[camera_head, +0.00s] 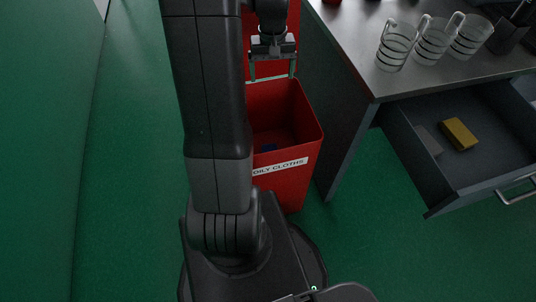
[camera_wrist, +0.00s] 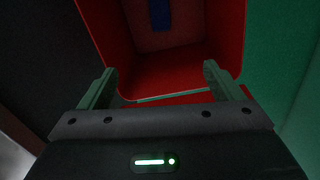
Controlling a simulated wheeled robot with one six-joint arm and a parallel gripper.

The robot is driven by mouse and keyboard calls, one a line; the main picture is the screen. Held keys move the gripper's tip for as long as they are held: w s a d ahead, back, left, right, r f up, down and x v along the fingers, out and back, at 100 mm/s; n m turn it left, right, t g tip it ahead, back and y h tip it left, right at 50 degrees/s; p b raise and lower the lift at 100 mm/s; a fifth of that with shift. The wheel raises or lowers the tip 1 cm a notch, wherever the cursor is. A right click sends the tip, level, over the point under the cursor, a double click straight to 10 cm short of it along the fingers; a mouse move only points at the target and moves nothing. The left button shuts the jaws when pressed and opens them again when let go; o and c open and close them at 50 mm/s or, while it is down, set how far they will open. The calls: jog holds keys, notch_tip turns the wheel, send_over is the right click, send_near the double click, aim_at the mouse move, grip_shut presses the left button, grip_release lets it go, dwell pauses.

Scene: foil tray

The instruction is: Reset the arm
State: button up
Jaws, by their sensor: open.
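My gripper (camera_head: 272,72) is open above the red bin (camera_head: 292,183), near its back rim. In the wrist view my gripper (camera_wrist: 157,90) shows two spread fingers with nothing between them. The open red bin (camera_wrist: 190,75) lies beyond the fingers. The bin carries a white label reading "OILY CLOTHS". A small blue thing (camera_head: 268,147) lies inside the bin, and this blue thing (camera_wrist: 159,15) also shows at the top of the wrist view. My arm hides the left part of the bin in the head view.
A grey worktop (camera_head: 365,50) stands to the right, with several striped glass mugs (camera_head: 433,40) on it. Below it a drawer (camera_head: 429,138) is pulled open and holds a yellow block (camera_head: 458,134). Green floor (camera_head: 130,150) is clear to the left.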

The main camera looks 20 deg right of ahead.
notch_tip(320, 180, down, 14)
jog(key=b, duration=0.3)
jog(key=shift+r+p, duration=1.6)
jog(key=shift+r, duration=0.5)
jog(key=shift+f, duration=0.15)
